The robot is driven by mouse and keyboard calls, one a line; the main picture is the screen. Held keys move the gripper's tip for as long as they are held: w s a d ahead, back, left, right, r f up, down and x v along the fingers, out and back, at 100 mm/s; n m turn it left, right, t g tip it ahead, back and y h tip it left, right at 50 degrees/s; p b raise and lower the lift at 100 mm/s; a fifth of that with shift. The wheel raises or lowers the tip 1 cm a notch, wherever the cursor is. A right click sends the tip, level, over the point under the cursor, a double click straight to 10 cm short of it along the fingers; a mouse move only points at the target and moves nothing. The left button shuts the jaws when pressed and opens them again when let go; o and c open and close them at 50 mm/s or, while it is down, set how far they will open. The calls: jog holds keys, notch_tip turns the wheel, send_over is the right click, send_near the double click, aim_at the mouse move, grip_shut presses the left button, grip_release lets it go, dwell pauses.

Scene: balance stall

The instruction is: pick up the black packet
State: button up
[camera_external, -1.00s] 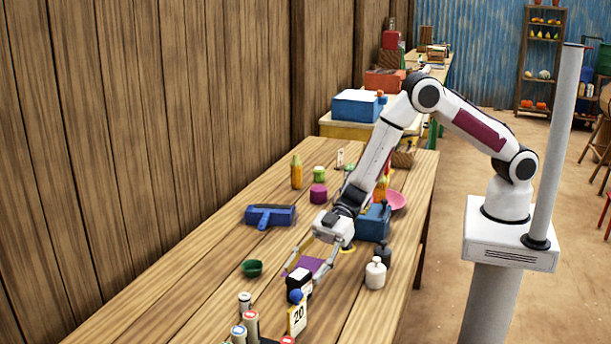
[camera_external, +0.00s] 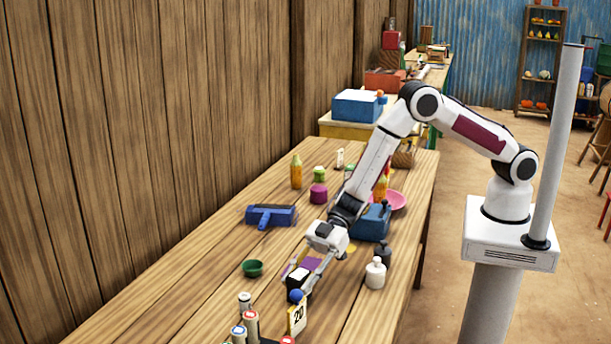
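The black packet (camera_external: 294,283), with a white patch on its top, is at the near part of the wooden table. My gripper (camera_external: 298,278) points down and toward the near end, with its fingers on either side of the packet. The right finger lies against the packet's side; the left finger is partly hidden. The fingers look closed on the packet. It appears to be at table height; its underside is hidden.
A purple flat item (camera_external: 310,264) lies just behind the packet. A blue ball (camera_external: 296,296) and a "20" card (camera_external: 297,318) stand close in front. Several cylinders (camera_external: 251,324) stand nearer.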

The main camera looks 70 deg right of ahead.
aim_at(299, 273)
jog(key=c, duration=0.4)
jog(key=shift+o, duration=0.2)
jog(key=shift+r, duration=0.15)
jog(key=shift+r, duration=4.85)
